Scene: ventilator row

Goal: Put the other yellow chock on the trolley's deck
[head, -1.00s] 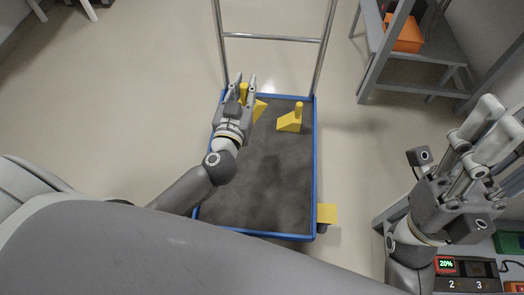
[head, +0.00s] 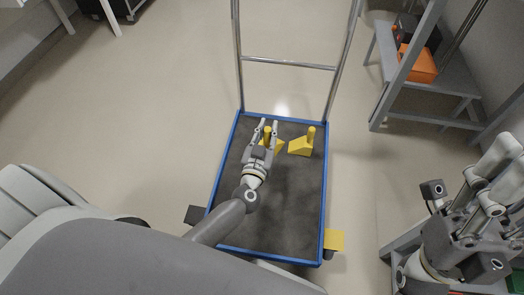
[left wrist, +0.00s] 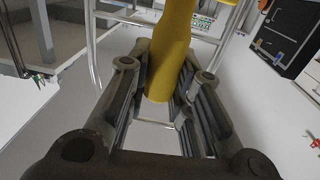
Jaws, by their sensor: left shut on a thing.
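My left gripper (head: 266,132) is shut on the upright handle of a yellow chock (head: 277,147), over the far part of the trolley's deck (head: 285,212). The chock's yellow handle also shows between the fingers in the left wrist view (left wrist: 172,45). Part of the held chock is hidden by the gripper, and I cannot tell if it touches the deck. A second yellow chock (head: 301,146) stands on the deck just to its right, with its handle up. My right gripper (head: 495,165) is at the right edge, away from the trolley; its finger opening is unclear.
The deck has a blue rim (head: 323,200) and a metal push handle (head: 290,62) at its far end. Its near part is bare. A yellow piece (head: 335,239) sticks out at the near right corner. A grey shelf (head: 455,85) with an orange case (head: 418,64) stands far right.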

